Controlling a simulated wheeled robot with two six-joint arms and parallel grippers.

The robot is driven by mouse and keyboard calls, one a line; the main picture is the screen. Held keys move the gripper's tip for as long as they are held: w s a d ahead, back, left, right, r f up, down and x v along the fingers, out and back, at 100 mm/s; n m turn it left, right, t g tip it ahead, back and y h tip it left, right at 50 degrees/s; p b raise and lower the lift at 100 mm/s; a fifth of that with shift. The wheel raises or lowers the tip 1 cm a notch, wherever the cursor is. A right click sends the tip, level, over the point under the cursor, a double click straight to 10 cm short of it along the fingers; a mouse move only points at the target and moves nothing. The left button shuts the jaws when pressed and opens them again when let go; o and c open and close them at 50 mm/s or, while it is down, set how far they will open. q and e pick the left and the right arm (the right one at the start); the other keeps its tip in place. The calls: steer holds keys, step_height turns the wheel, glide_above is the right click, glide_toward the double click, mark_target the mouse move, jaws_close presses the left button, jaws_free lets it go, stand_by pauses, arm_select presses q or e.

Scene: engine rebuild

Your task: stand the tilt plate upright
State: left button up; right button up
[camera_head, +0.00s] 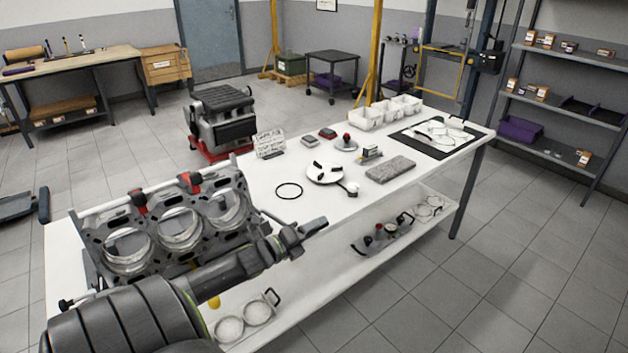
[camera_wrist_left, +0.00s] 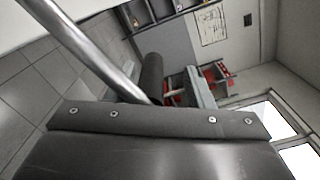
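A grey engine block (camera_head: 168,232) with three round bores stands at the left end of the white workbench. Its bored face leans back, and red clamps (camera_head: 190,181) sit along its top edge. I cannot tell for certain which part of this assembly is the tilt plate. My left arm crosses in front of the block's lower part and hides some of it. My left gripper (camera_head: 314,229) is at the bench's front edge, right of the block and apart from it. It holds nothing that I can see; the finger gap is unclear. My right gripper is not in view.
On the white workbench (camera_head: 258,188) lie a black ring (camera_head: 289,190), a round white plate (camera_head: 325,172) and a grey slab (camera_head: 390,169). White bins (camera_head: 385,114) stand behind. A lower shelf carries more parts. An engine (camera_head: 222,118) on a red stand is behind the bench.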

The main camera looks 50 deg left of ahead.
arm_select(q)
step_height(320, 180, up, 3)
steer(key=shift+r+p, duration=0.15)
steer(key=shift+p, duration=0.2)
steer(key=shift+s+r+p, duration=0.1)
steer(key=shift+s+p, duration=0.4)
steer(key=shift+p, duration=0.3)
steer(key=shift+s+p, duration=0.85)
steer(key=shift+s, duration=0.1)
steer(key=s+a+p, duration=0.1)
steer(key=s+p, duration=0.7)
steer(key=s, duration=0.9)
steer(key=shift+a, duration=0.25)
steer(key=shift+s+p, duration=0.1)
steer(key=shift+p, duration=0.2)
